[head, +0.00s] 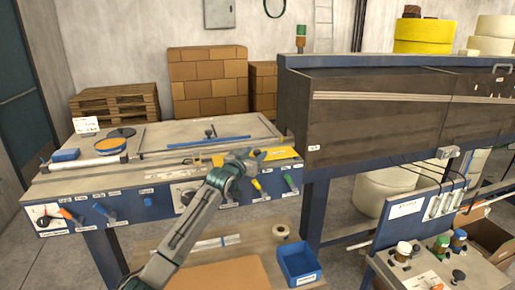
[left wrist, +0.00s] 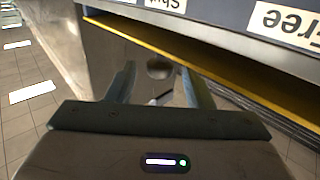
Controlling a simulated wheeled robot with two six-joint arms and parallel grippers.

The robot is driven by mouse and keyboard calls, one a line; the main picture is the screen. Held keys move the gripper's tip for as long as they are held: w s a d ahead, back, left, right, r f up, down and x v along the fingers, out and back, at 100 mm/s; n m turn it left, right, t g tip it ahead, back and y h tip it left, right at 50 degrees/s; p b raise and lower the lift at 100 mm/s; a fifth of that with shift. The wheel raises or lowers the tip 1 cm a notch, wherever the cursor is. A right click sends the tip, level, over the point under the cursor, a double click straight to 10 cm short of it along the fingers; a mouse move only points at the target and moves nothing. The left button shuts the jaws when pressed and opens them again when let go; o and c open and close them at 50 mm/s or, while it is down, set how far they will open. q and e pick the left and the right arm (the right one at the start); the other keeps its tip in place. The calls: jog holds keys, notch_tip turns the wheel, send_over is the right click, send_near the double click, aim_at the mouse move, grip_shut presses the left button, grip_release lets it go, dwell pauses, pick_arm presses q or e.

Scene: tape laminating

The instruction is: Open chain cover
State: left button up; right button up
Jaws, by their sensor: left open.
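A yellow part (head: 284,153), which may be the chain cover, lies at the right end of the grey bench top. My left gripper (head: 258,157) is close in front of it, partly overlapping it in the head view. I cannot tell whether they touch. In the left wrist view the gripper (left wrist: 160,82) is open, with a small dark round knob (left wrist: 160,69) showing between its fingers and nothing clearly held. A long yellow edge (left wrist: 225,80) runs past the fingers below a grey panel with upside-down labels. My right gripper is not in view.
The bench front (head: 150,205) carries several labelled knobs and coloured handles. A tall dark cabinet (head: 375,120) stands just right of the gripper. A blue bin (head: 299,264) sits on the low shelf. A blue bar (head: 208,141) lies on the bench top.

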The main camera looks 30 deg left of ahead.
pick_arm(q)
jog(key=shift+w, duration=1.2)
jog(key=shift+a, duration=0.1)
grip_shut()
jog(key=shift+a+r, duration=0.1)
